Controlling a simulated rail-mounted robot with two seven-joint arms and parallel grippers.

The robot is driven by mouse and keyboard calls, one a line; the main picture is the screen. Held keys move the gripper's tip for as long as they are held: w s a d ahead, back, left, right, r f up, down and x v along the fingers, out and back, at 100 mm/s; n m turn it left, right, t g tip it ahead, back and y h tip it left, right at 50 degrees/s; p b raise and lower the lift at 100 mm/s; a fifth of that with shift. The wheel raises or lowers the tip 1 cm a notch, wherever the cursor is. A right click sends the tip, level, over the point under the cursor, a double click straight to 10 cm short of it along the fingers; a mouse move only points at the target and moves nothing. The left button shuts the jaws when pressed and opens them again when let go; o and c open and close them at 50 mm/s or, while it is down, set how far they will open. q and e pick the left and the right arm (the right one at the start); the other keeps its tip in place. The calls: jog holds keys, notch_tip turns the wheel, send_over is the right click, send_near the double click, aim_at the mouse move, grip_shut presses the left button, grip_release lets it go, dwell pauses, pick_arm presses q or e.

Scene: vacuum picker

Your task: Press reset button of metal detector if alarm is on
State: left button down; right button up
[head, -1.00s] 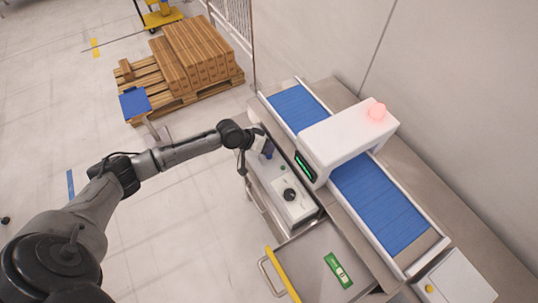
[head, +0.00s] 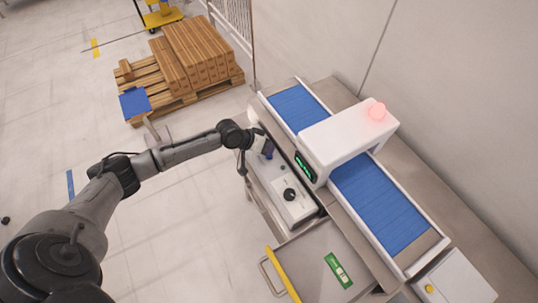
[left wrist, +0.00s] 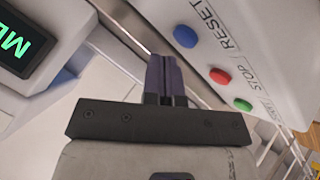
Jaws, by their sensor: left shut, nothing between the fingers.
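The metal detector (head: 340,136) is a white arch over a blue conveyor, and the alarm lamp (head: 377,111) on top glows red. The control box (head: 276,182) stands beside the conveyor. In the left wrist view, its panel has a blue button (left wrist: 185,36) labelled RESET, a red button (left wrist: 220,75) labelled STOP and a green button (left wrist: 242,104). My left gripper (head: 268,151) is at the far end of the box. Its dark fingers (left wrist: 163,58) are shut and empty, close beside the blue button in the left wrist view; I cannot tell whether they touch it.
The detector's green-lit display (head: 305,166) faces the box. A black knob (head: 289,194) is on the box top. A pallet of boxes (head: 190,62) stands back left. The floor at left is mostly clear.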

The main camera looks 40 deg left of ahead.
pick_arm(q)
jog(key=shift+f, duration=0.2)
jog(key=shift+f, duration=0.2)
dwell(0.5)
jog(key=shift+f+b, duration=0.35)
jog(key=shift+f, duration=0.05)
dwell(0.6)
jog(key=shift+r+p, duration=0.8)
jog(key=shift+p, duration=0.1)
jog(key=shift+r, duration=0.1)
